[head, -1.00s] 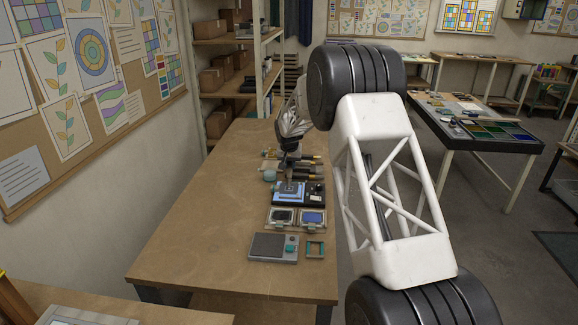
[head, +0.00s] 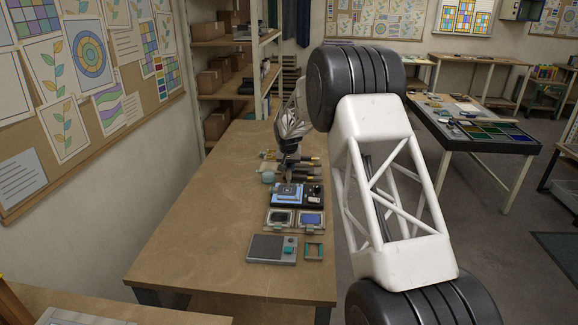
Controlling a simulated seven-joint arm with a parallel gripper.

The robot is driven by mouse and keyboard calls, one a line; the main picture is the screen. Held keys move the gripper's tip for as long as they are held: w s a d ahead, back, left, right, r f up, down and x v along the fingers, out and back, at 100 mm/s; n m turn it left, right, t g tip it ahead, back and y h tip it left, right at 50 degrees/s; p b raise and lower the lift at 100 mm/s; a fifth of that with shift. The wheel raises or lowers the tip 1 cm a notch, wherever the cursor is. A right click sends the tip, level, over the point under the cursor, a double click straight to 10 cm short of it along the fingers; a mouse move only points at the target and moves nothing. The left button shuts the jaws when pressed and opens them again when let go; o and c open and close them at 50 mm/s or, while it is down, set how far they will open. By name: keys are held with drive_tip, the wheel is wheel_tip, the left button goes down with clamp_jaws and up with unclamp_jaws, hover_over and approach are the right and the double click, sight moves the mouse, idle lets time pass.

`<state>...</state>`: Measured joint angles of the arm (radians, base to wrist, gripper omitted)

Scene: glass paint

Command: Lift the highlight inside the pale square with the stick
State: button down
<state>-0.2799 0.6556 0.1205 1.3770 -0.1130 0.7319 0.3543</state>
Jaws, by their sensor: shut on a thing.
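My gripper (head: 288,170) is small in the head view, pointing down over the far part of the work on the brown table. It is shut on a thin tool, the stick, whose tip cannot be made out. Below it lies a blue glass piece with a pale square (head: 286,191) on a dark tray (head: 311,195). The gripper hides part of the far edge of the piece. I cannot tell whether the stick touches the glass, and the highlight inside the square is too small to see.
Two framed pads, one dark (head: 280,218) and one blue (head: 311,219), lie nearer. A grey device (head: 271,248) and a small teal frame (head: 314,251) lie nearer still. Several brushes or tools (head: 305,166) lie behind the tray. The left of the table (head: 200,220) is clear.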

drive_tip(key=shift+s+d, duration=0.2)
drive_tip(key=shift+s, duration=0.4)
drive_tip(key=shift+w, duration=0.15)
drive_tip(key=shift+w, duration=0.9)
drive_tip(key=shift+r, duration=0.1)
drive_tip(key=shift+r, duration=2.45)
